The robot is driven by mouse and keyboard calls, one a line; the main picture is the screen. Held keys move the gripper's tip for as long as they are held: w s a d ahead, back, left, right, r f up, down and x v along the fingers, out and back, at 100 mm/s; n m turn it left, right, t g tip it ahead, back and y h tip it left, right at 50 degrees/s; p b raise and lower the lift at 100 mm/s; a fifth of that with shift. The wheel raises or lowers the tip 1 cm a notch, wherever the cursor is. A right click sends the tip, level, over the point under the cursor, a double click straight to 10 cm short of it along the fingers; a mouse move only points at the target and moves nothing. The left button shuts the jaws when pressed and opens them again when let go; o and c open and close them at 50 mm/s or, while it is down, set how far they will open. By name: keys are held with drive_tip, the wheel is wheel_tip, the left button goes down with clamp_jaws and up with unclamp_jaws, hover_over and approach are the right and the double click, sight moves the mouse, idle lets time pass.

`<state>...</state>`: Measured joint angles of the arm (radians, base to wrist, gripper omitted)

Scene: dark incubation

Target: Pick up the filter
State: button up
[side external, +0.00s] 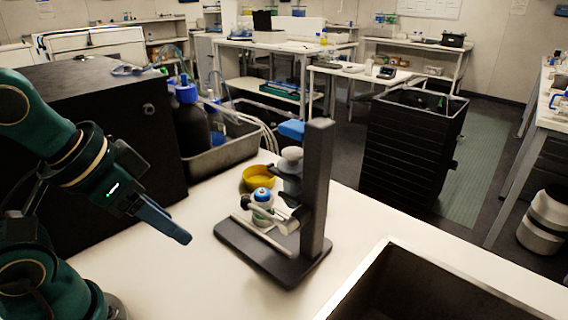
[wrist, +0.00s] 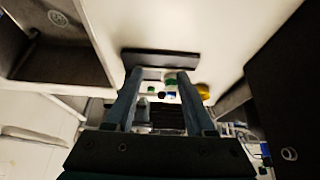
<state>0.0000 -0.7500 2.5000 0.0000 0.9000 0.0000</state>
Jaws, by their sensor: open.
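A dark stand (side external: 318,190) with a flat base and an upright post is on the white bench. A clamp on it holds a pale cylindrical piece (side external: 287,222). A small white bottle with a blue cap (side external: 262,200) stands beside the clamp. A grey-white rounded piece (side external: 291,160) sits behind the post, partly hidden. I cannot tell which of these is the filter. My gripper (side external: 180,235) is to the left of the stand, above the bench and apart from it. In the wrist view my gripper (wrist: 160,75) is open and empty, with the stand base (wrist: 160,58) beyond its fingertips.
A yellow dish (side external: 259,178) is behind the bottle. A grey tray (side external: 222,158) with dark bottles and tubing lies farther back. A black box (side external: 100,120) is behind my arm. A sink (side external: 400,285) opens at the front right. The bench left of the stand is clear.

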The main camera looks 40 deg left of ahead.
drive_tip(key=o, duration=0.4)
drive_tip(key=shift+c, duration=0.2)
